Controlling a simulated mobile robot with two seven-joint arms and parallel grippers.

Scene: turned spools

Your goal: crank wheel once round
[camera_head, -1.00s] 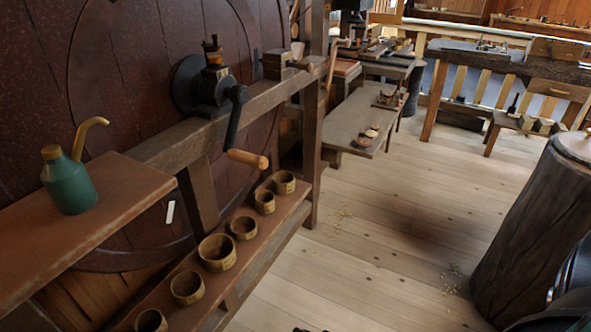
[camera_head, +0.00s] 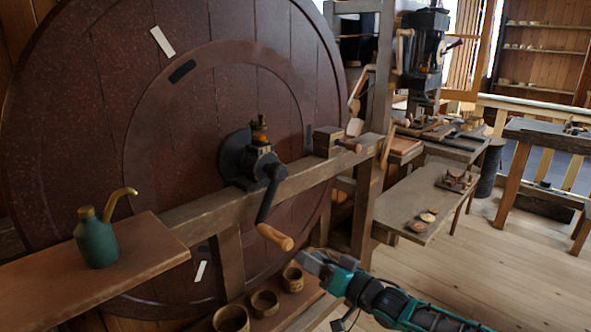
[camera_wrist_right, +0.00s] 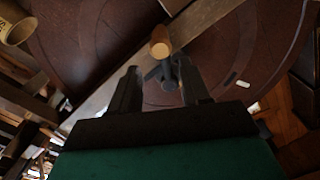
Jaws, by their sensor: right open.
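The large dark red wheel (camera_head: 80,120) stands upright at the left in the head view. Its black hub (camera_head: 250,160) carries a dark crank arm (camera_head: 268,200) hanging down, with a light wooden handle (camera_head: 275,237) at its lower end. My right gripper (camera_head: 312,262) is below and right of the handle, apart from it. In the right wrist view the jaws (camera_wrist_right: 160,90) are open and empty, and the handle (camera_wrist_right: 160,42) shows beyond them, between the fingertips. My left gripper is in neither view.
A green oil can (camera_head: 96,240) stands on a wooden shelf (camera_head: 150,245) at the left. Several wooden cups (camera_head: 292,278) sit on a low plank under the wheel's beam (camera_head: 330,175). A low bench (camera_head: 410,200) stands to the right, with open floor (camera_head: 500,270) beyond.

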